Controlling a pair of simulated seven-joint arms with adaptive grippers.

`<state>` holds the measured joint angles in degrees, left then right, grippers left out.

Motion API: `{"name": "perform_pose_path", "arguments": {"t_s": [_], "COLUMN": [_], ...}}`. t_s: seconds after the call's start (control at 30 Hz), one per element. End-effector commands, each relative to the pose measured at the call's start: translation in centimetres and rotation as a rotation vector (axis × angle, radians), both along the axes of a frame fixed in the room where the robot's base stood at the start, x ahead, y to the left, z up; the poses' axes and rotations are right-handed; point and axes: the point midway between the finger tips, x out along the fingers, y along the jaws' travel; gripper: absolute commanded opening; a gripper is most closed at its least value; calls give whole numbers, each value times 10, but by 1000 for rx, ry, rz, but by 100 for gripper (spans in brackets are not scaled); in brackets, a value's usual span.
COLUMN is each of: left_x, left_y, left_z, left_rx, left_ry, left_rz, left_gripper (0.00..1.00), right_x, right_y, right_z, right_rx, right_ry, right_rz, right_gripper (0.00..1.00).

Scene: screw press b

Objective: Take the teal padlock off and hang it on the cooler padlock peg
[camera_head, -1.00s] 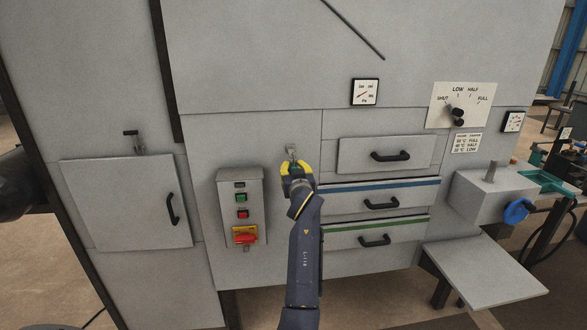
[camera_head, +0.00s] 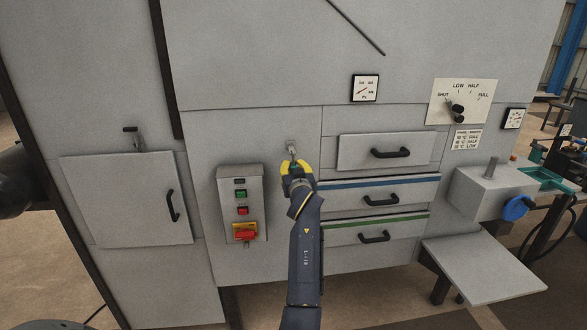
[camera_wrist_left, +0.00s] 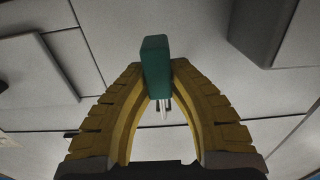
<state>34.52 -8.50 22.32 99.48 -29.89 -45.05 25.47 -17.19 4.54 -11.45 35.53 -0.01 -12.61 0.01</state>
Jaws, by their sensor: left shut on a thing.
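The teal padlock (camera_wrist_left: 156,66) shows in the left wrist view as a teal block between the tips of my left gripper (camera_wrist_left: 158,78). Both yellow fingers are closed on it. A thin pale shackle shows in part behind and below the block. In the head view my left gripper (camera_head: 297,169) is just below a small metal fitting (camera_head: 291,146) on the grey panel, and the padlock is mostly hidden by the fingers. I cannot tell whether the shackle touches the fitting, or whether this fitting is the cooler padlock peg. My right gripper is not in view.
A switch box (camera_head: 226,181) with a red rotary switch (camera_head: 244,231) is left of my arm. Handled drawers (camera_head: 350,153) are to the right. A cabinet door (camera_head: 115,195) with a latch (camera_head: 137,138) above it is at far left. A side shelf (camera_head: 485,268) juts out at lower right.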

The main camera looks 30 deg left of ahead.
Motion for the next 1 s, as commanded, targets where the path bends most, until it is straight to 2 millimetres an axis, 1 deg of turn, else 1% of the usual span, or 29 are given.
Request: {"name": "perform_pose_path", "arguments": {"t_s": [0.1, 0.13, 0.3, 0.33, 0.57, 0.67, 0.77, 1.0], "left_x": [0, 0, 0, 0, 0, 0, 0, 0], "left_y": [0, 0, 0, 0, 0, 0, 0, 0], "left_z": [0, 0, 0, 0, 0, 5, 16, 54], "left_rx": [1, 1, 1, 1, 0, 1, 0, -2], "left_ry": [1, 1, 1, 1, 1, -1, -4, -4], "left_rz": [1, 1, 1, 1, 1, 1, 1, 1], "left_gripper": [0, 22, 42, 45, 45, 45, 45, 45], "right_x": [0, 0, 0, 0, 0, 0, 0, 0], "right_y": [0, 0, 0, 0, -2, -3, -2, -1], "right_z": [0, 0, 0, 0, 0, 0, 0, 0], "right_rx": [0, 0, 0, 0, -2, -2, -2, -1], "right_ry": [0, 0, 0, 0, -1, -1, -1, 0], "right_rz": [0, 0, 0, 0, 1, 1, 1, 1], "right_gripper": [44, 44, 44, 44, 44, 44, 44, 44]}}
